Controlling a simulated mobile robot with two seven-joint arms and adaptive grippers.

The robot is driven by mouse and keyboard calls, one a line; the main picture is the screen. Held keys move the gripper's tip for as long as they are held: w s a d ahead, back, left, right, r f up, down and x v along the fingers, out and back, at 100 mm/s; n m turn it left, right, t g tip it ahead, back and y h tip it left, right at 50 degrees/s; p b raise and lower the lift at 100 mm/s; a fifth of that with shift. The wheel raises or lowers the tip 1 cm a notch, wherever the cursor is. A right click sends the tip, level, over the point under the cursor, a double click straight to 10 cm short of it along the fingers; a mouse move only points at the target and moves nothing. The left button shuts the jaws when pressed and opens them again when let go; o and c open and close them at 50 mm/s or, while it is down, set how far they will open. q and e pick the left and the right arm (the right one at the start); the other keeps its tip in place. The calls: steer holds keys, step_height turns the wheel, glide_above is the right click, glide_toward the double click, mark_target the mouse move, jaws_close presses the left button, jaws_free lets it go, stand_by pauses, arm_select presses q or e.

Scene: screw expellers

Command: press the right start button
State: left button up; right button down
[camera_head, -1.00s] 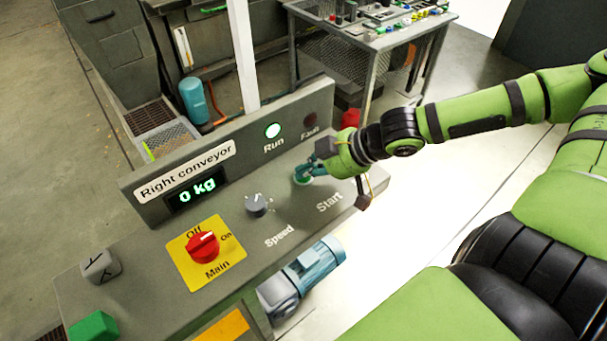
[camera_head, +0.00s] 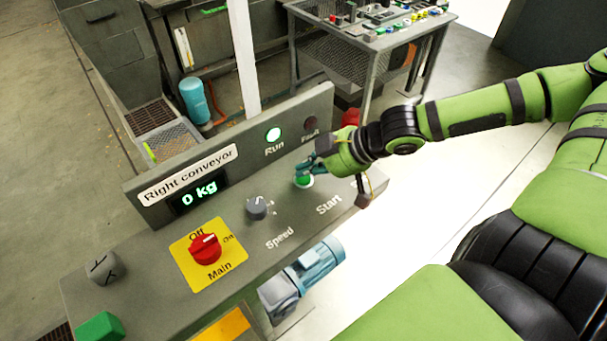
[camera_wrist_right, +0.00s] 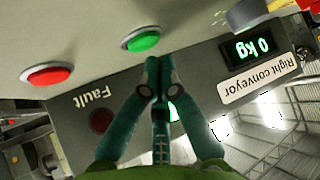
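The green start button (camera_head: 303,181) sits in a pale ring on the sloping grey panel (camera_head: 150,255), above the printed word Start. My right gripper (camera_head: 312,163) is just above and behind it, apart from it. In the right wrist view the button (camera_wrist_right: 142,41) shows clear, just beyond the fingertips. My right gripper (camera_wrist_right: 158,64) has its teal fingers together there, with nothing between them. The Fault lamp (camera_head: 310,124) is dark. My left gripper is not in view.
The red main knob (camera_head: 205,248) on its yellow plate and the grey speed knob (camera_head: 257,207) stand left of the button. A red button (camera_wrist_right: 47,75) shows in the right wrist view. The display (camera_head: 196,194) reads 0 kg on the upright back plate.

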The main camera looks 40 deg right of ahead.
mark_target(307, 181)
steer(key=shift+r+p, duration=2.55)
steer(key=shift+r, duration=0.05)
steer(key=shift+f, duration=0.1)
